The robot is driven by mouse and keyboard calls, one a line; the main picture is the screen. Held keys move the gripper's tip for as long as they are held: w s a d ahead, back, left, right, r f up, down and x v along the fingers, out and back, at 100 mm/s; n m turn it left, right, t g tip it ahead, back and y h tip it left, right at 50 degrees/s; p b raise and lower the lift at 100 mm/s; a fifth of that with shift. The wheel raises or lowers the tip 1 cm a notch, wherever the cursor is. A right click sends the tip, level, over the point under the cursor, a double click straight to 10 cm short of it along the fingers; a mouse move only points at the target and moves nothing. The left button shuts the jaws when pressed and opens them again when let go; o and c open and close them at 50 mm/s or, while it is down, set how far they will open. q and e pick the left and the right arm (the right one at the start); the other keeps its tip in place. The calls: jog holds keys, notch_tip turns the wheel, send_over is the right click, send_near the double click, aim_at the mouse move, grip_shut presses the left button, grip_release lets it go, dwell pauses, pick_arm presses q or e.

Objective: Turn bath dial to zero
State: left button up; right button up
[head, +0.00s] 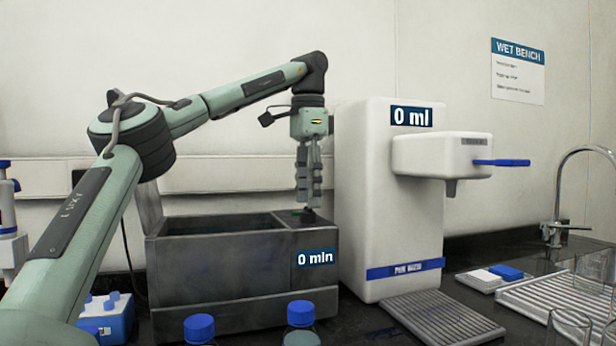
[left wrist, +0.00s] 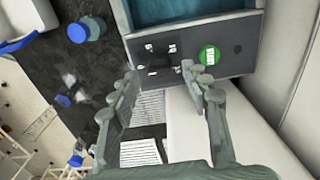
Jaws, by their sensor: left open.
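The bath (head: 200,275) is a dark grey metal box with an open basin, and its front display (head: 316,257) reads "0 min". A small dark dial (head: 308,214) stands on its top panel at the right. In the left wrist view white markings show on this panel (left wrist: 232,66), but the dial's pointer cannot be made out. A round green button (left wrist: 209,56) is beside the markings. My left gripper (head: 308,198) points down just above the dial, its fingers apart and empty. It also shows in the left wrist view (left wrist: 160,82). My right gripper is not in view.
A white water dispenser (head: 375,200) reading "0 ml", with a blue lever (head: 500,162), stands close to the right of the gripper. Blue-capped bottles (head: 300,316) stand in front of the bath. A drain tray (head: 440,318) and a tap (head: 556,230) are to the right.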

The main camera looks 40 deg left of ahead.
pick_arm(q)
jog(key=shift+r, duration=2.65)
